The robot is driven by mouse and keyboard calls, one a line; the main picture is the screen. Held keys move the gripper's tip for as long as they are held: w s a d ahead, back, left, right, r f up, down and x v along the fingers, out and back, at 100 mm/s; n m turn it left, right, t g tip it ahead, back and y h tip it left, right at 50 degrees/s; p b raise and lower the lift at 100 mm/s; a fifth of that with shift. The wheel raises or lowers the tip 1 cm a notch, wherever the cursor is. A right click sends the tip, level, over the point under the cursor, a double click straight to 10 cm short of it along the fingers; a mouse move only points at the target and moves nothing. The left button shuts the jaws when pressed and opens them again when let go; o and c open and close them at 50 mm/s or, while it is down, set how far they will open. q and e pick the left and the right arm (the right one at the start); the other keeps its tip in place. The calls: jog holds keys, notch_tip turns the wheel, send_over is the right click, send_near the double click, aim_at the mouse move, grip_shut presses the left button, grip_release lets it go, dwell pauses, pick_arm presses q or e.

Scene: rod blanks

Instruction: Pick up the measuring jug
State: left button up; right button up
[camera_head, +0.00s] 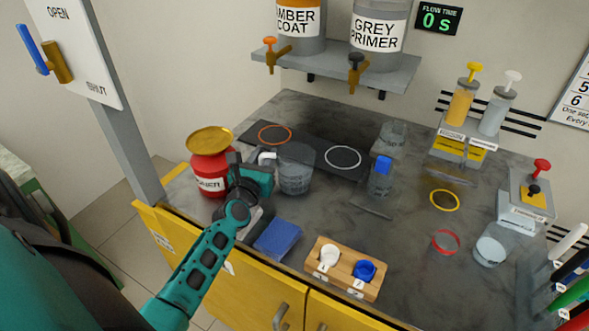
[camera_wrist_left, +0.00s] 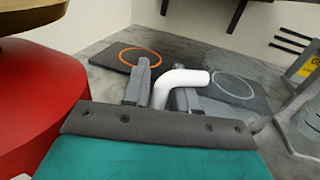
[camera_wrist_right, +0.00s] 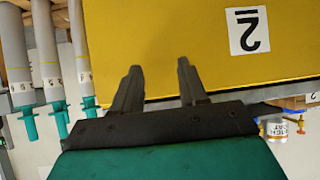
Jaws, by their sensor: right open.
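The clear measuring jug (camera_head: 297,172) stands upright at the left of the grey worktop, near the red tin. Its white handle (camera_wrist_left: 178,80) points towards my left gripper. My left gripper (camera_head: 262,168) is at the handle; in the left wrist view its fingers (camera_wrist_left: 164,88) sit on both sides of the handle and look closed on it.
The red tin (camera_head: 208,172) with a gold lid is close beside my left gripper. A blue sponge (camera_head: 278,239) and a wooden block with two scoops (camera_head: 347,269) lie along the front edge. A clear container with a blue top (camera_head: 381,178) stands right of the jug, below a shelf (camera_head: 340,74).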

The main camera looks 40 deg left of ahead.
pick_arm(q)
grip_shut()
dwell(0.5)
